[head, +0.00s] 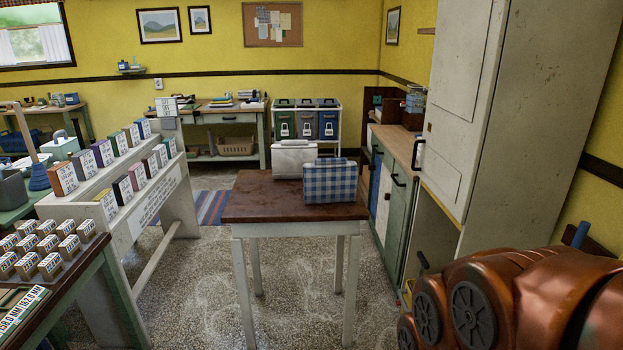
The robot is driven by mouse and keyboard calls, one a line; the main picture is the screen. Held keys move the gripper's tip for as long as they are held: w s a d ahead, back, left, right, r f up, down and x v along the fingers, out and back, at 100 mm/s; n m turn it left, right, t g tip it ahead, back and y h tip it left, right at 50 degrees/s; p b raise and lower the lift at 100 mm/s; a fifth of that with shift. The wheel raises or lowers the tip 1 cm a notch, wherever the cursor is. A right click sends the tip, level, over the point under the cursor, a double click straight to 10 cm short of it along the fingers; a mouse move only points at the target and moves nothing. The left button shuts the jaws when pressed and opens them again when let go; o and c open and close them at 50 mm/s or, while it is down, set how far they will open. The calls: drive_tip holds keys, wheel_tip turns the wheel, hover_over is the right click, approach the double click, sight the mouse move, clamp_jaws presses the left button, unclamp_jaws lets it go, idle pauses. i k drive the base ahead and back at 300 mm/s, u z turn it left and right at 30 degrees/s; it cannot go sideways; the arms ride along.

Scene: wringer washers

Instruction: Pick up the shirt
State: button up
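A blue-and-white checked item (330,183) stands on the right part of the brown-topped table (262,208) in the middle of the room. It looks like the shirt, folded into a thick, boxy bundle; I see no sleeves or collar. A second checked edge shows just behind its top. My gripper is not in the head view, so its state does not show.
A white lidded box (294,158) stands just behind the checked item. A white stand with labelled boxes (103,152) is left of the table. A tall white cabinet (466,110) stands at right. Speckled floor (205,290) is clear around the table's front.

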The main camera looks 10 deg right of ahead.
sight(333, 180)
drive_tip(key=u, duration=0.4)
drive_tip(key=i, duration=2.3)
drive_tip(key=z, duration=0.4)
